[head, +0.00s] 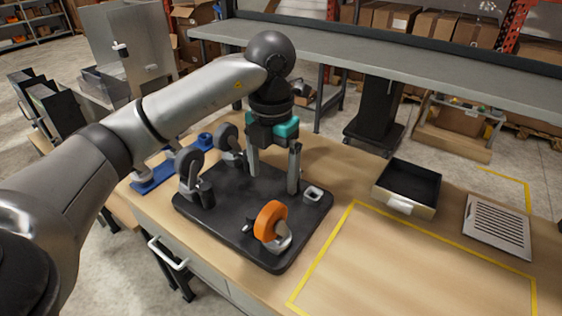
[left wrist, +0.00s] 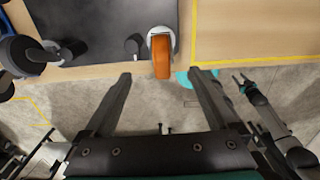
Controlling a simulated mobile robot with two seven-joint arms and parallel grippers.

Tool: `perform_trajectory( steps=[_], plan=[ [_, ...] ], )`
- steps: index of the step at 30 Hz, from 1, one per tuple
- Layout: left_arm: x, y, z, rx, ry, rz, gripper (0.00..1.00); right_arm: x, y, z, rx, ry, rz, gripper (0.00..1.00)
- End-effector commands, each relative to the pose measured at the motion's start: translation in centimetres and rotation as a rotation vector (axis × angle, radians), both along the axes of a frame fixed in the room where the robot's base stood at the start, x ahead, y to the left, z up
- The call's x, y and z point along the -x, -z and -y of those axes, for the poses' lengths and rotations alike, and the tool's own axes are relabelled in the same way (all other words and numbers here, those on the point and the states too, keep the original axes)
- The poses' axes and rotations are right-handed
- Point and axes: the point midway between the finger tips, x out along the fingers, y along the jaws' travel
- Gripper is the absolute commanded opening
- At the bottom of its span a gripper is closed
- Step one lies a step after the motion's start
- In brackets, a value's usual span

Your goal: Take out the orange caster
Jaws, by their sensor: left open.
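The orange caster (head: 270,221) has an orange wheel and a grey metal bracket. It stands on the black tray (head: 228,222) near its front right corner. In the left wrist view the orange caster (left wrist: 161,58) shows beyond the fingertips, roughly centred between them. My left gripper (head: 274,181) points down over the back of the tray, open and empty, behind the orange caster and apart from it. Its two fingers also show in the left wrist view (left wrist: 159,75). What seems to be my right gripper (left wrist: 241,82) is small at the right there; its jaws are unclear.
Grey-wheeled casters (head: 189,172) stand on the tray's left part. A blue holder (head: 152,180) lies beyond them. A small light ring-like part (head: 313,193) sits at the tray's right. A black open bin (head: 407,206) and slotted metal plate (head: 497,228) lie right. The yellow-taped area (head: 400,265) is clear.

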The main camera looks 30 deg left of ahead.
Motion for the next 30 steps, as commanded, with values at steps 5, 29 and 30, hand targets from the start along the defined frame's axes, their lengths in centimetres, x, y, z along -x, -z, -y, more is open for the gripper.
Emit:
perform_trajectory(
  steps=[5,29,30],
  plan=[
    [0.2,2.9,0.1,0.002,0.002,-0.007,0.93,2.0,0.0,0.0,0.001,0.000,-0.028,0.50],
    [0.1,14.6,0.2,0.006,0.005,-0.001,0.93,1.4,-0.2,0.0,0.000,0.002,-0.021,0.50],
    [0.1,14.6,0.2,0.006,0.005,-0.001,0.93,1.4,-0.2,0.0,0.000,0.002,-0.020,0.50]
  ],
)
